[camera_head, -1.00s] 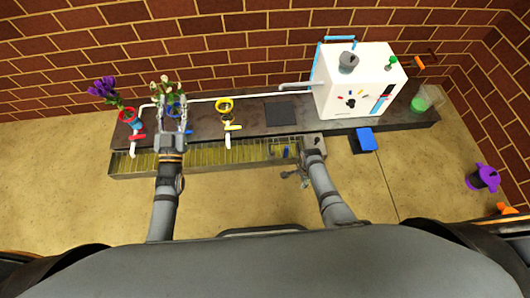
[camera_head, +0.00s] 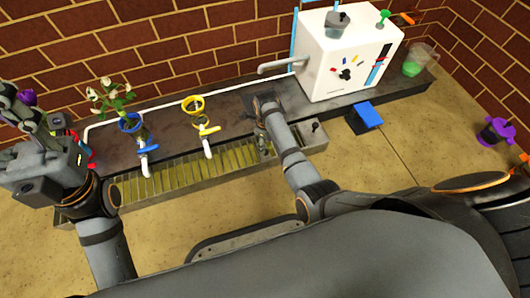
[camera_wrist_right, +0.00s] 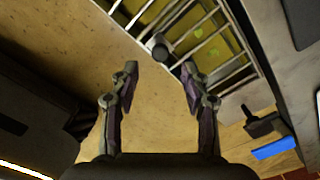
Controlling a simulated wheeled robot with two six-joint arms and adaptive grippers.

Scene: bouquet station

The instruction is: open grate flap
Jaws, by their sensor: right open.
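The slatted metal grate (camera_head: 183,173) lies along the front of the dark counter, with yellow showing under its bars. In the right wrist view, the barred grate (camera_wrist_right: 238,70) fills the top, and a dark round knob (camera_wrist_right: 158,46) stands at its near edge. My right gripper (camera_wrist_right: 159,69) is open, with the knob just beyond and between its fingertips, not gripped. In the head view my right gripper (camera_head: 263,144) is partly hidden by its arm above the grate's right end. My left gripper (camera_head: 22,110) is at the far left; its jaw opening is unclear.
A white machine (camera_head: 345,62) stands on the counter. A blue pad (camera_head: 369,115) lies right of the grate. A purple container (camera_head: 495,131) is on the floor.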

